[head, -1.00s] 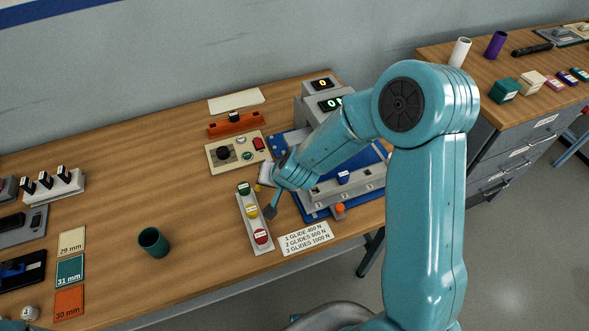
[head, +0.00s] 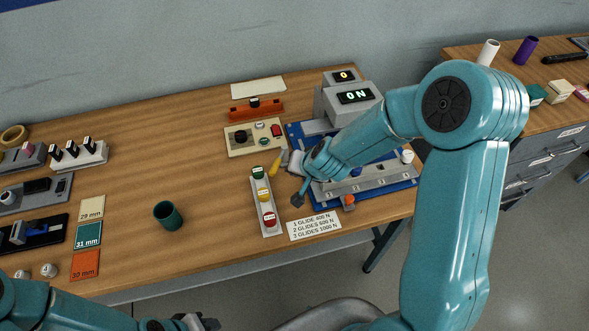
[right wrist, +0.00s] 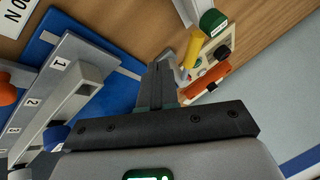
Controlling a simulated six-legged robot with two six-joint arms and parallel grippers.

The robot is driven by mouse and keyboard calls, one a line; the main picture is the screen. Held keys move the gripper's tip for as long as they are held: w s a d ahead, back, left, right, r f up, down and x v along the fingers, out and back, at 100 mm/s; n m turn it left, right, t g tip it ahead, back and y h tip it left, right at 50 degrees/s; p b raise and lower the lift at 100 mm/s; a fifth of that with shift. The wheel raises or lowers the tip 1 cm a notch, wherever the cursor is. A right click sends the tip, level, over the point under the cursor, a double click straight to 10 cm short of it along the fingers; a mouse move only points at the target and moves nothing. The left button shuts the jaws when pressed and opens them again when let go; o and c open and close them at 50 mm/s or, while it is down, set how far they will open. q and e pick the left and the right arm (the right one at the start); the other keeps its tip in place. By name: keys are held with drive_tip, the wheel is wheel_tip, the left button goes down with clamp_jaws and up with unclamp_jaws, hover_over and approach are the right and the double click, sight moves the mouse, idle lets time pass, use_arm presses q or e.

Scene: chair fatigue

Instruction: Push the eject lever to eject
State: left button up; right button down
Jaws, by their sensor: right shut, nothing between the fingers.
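A lever with a yellow handle (head: 275,166) and a grey arm stands at the left end of the blue-based test machine (head: 410,183). It also shows in the right wrist view (right wrist: 193,47), just beyond my fingers. My right gripper (head: 298,200) is shut and empty, pointing down beside the lever, between the button strip and the machine. In the right wrist view its fingers (right wrist: 163,84) appear very close to the lever's grey arm; I cannot tell if they touch. The machine's display (head: 354,96) reads 0 N. My left gripper (head: 195,323) is at the bottom edge, partly cut off.
A strip with green, yellow and red buttons (head: 279,230) lies left of my right gripper. A control panel (head: 238,150) and an orange holder (head: 231,113) stand behind. A green cup (head: 167,215) stands in the open middle. My right arm hides part of the machine.

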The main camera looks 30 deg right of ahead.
drive_tip(key=p+v, duration=0.3)
drive_tip(key=v, duration=0.7)
drive_tip(key=shift+a+p, duration=0.35)
drive_tip(key=shift+p, duration=0.05)
drive_tip(key=shift+w, duration=0.25)
drive_tip(key=shift+s, duration=0.15)
drive_tip(key=shift+s, duration=0.2)
